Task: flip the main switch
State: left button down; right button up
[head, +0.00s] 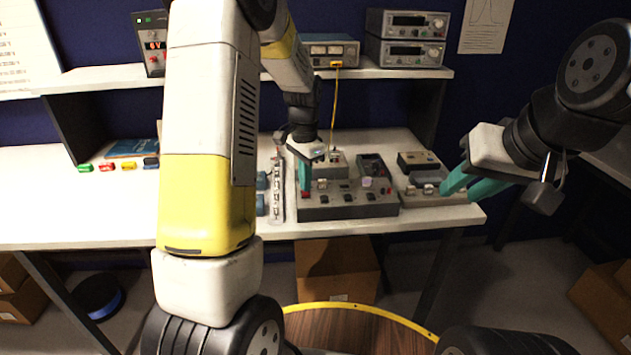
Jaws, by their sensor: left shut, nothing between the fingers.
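A grey control panel (345,211) with several switches and knobs lies on the white bench. A small red part (306,194), which may be the main switch, shows at the panel's left end; its position cannot be made out. My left gripper (304,190) points down over that end. Its teal fingers are shut and empty, with the tips at or just above the red part; contact cannot be told. My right gripper (462,186) is at the right, its teal fingers apart, above a smaller grey box (420,199) at the bench's right end.
A white power strip (277,190) lies left of the panel. Small coloured blocks (106,166) and a blue book (132,148) are further left. A shelf (400,72) behind carries instruments (407,25); a yellow cable (335,100) hangs from it. My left arm hides part of the bench.

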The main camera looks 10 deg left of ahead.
aim_at(306, 194)
pick_arm(q)
jog(key=shift+f, duration=0.95)
dwell(0.6)
jog(key=shift+r, duration=3.5)
jog(key=s+r+n+t+h, duration=0.1)
jog(key=s+r+n+t, duration=0.25)
jog(key=s+r, duration=0.75)
jog(key=s+d+r+n+t, duration=0.1)
jog(key=s+n, duration=0.1)
jog(key=s, duration=0.4)
jog(key=s+d+r+n+t+h, duration=0.1)
jog(key=s+n, duration=0.1)
jog(key=s, duration=0.5)
jog(key=shift+s+r+n+t, duration=0.15)
jog(key=shift+r+n+t, duration=0.2)
